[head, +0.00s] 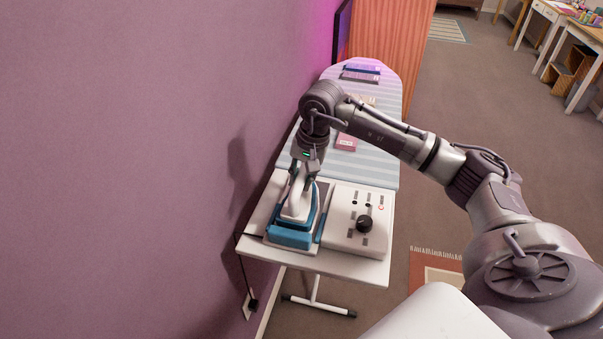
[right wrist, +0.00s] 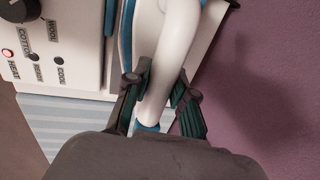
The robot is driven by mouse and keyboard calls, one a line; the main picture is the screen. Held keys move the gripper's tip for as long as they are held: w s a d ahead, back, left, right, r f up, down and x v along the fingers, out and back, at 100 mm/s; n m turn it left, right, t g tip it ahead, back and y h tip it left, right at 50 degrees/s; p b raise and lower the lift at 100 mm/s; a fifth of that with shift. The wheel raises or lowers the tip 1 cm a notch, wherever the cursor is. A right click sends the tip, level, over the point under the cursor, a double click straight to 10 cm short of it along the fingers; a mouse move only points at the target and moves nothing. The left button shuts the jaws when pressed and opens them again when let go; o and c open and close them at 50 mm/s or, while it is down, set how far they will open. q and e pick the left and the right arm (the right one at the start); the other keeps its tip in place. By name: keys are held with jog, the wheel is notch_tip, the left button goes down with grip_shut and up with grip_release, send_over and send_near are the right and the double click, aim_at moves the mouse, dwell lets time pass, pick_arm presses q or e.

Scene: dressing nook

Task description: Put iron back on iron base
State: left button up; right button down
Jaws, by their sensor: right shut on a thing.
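The iron (head: 290,231), blue with a white handle, is at the left part of the white iron base (head: 373,246), beside the control panel with its black knob. I cannot tell whether it rests fully on the base. My right gripper (head: 304,183) reaches down from above and is shut on the iron's handle. In the right wrist view the fingers of the right gripper (right wrist: 157,92) stand on both sides of the white handle (right wrist: 172,60); the base's panel (right wrist: 50,40) shows at upper left. The left gripper is not in view.
The ironing board (head: 375,165) extends away behind the base, with a pink item (head: 346,143) and several books (head: 361,73) on it. A purple wall (head: 130,150) stands close on the left. A cord hangs to a wall socket (head: 249,304). Open floor (head: 450,100) lies at the right.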

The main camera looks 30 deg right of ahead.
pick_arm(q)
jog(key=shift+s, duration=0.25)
pick_arm(e)
jog(key=shift+r, duration=0.15)
jog(key=c, duration=0.9)
grip_release()
jog(key=shift+s, duration=0.1)
jog(key=shift+r, duration=0.1)
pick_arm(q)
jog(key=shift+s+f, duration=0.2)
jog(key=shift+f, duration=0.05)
pick_arm(e)
notch_tip(320, 180, up, 12)
jog(key=s+d, duration=0.1)
jog(key=shift+s+d, duration=0.25)
jog(key=shift+s, duration=0.05)
jog(key=shift+f, duration=0.2)
